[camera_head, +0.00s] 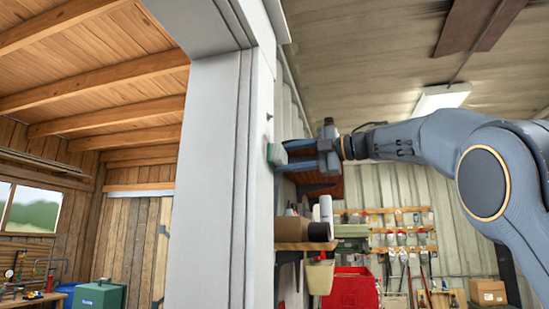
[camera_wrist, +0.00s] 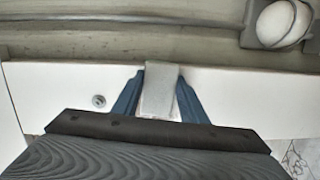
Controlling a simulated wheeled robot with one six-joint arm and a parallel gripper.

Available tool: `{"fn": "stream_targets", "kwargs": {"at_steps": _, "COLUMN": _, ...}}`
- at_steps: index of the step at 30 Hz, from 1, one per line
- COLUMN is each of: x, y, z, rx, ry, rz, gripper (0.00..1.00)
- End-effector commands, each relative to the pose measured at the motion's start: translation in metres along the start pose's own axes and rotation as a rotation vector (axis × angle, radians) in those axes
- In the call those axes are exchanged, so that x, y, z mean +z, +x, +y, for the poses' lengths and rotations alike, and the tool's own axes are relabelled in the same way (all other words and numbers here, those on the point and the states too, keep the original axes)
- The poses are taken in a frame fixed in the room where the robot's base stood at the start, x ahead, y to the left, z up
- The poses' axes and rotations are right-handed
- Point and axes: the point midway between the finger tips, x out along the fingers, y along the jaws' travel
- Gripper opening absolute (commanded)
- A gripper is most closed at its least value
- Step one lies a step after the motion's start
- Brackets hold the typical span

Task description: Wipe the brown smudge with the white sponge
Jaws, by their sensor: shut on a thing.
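My gripper (camera_head: 283,155) reaches in from the right, its blue fingers pointing at the narrow face of the white post (camera_head: 260,210). It is shut on the sponge (camera_head: 276,155), which looks green and pale at the fingertips, against or very close to the post. In the wrist view the sponge (camera_wrist: 162,85) is a pale grey-white block between the two blue fingers (camera_wrist: 158,92), over the white surface (camera_wrist: 220,88). I cannot make out any brown smudge in either view; the sponge and gripper cover part of the post.
A small round grey fitting (camera_wrist: 99,100) sits on the white surface beside the fingers. Below my gripper, a wooden shelf (camera_head: 305,246) holds a box and a white bottle (camera_head: 326,212). A red bin (camera_head: 350,288) stands lower. A reddish-brown shelf (camera_head: 328,184) is just behind my gripper.

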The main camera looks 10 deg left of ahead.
Motion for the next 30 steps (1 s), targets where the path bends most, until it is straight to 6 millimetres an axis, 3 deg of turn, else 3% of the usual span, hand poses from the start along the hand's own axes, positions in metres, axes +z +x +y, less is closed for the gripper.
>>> {"fn": "stream_targets", "kwargs": {"at_steps": 16, "x": -0.003, "y": -0.003, "z": 0.02, "rx": 0.0, "ry": 0.0, "rz": -0.001, "gripper": 0.03}}
{"fn": "stream_targets", "kwargs": {"at_steps": 30, "x": -0.035, "y": -0.004, "z": 0.016, "rx": 0.0, "ry": 0.0, "rz": 0.002, "gripper": 0.03}}
